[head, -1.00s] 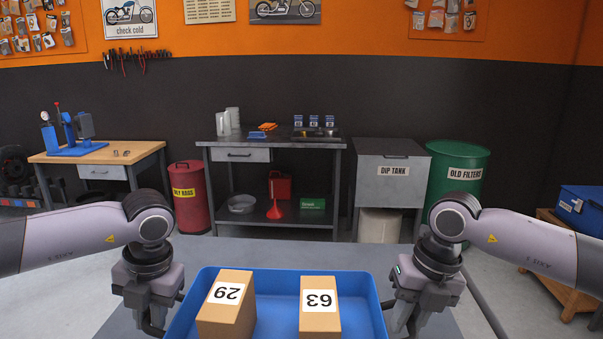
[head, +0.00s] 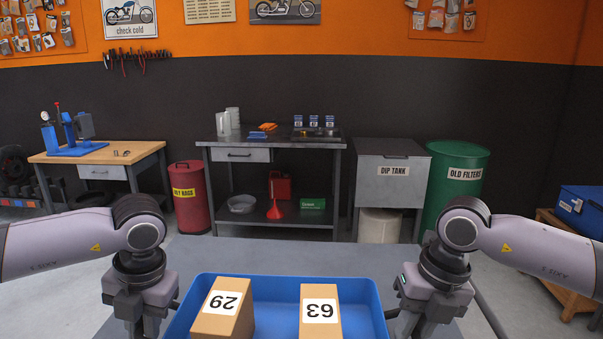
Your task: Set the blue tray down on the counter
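The blue tray (head: 262,281) is at the bottom centre of the head view, its near part cut off by the frame.
A grey surface (head: 270,254) lies under and beyond the tray; I cannot tell if they touch. The counter holds white jugs (head: 223,124), an orange-and-blue item (head: 262,130) and a dark tray with cans (head: 315,133). A red bin (head: 190,205) and the dip tank (head: 390,185) flank it.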

